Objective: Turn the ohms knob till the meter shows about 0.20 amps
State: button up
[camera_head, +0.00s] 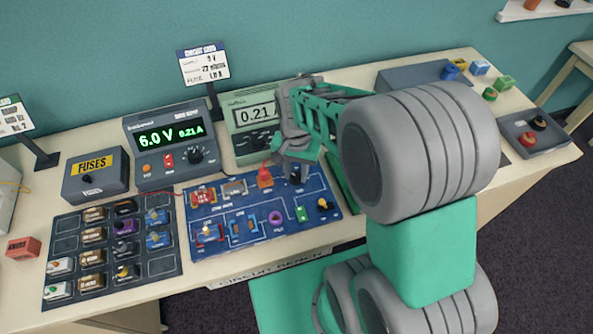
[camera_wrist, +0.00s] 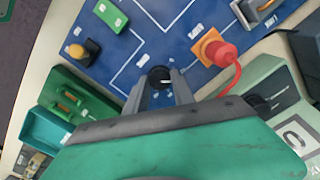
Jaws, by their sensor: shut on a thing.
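The meter (camera_head: 256,115) stands behind the blue circuit board and its display reads 0.21; the unit is too small to read. The power supply (camera_head: 168,137) beside it shows 6.0 V and 0.21 A. My gripper (camera_head: 295,174) reaches down to the board's upper right part. In the wrist view my gripper (camera_wrist: 160,88) is shut on a dark round knob (camera_wrist: 160,74), whose top shows between the fingertips. I take this for the ohms knob; its label and pointer mark cannot be read. In the head view the fingers mostly hide it.
The blue board (camera_head: 285,239) carries several parts, among them a red plug on an orange block (camera_head: 265,178) close left of my gripper, with a red wire. A dark parts tray (camera_head: 167,266) lies left of the board. A fuse box (camera_head: 95,177) stands behind that tray.

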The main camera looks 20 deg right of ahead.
aim_at(296, 176)
grip_shut()
jog(key=shift+m, duration=1.1)
jog(key=o, duration=0.7)
grip_release()
notch_tip(296, 176, up, 8)
jog(key=shift+f+b, duration=0.1)
jog(key=shift+b, duration=0.65)
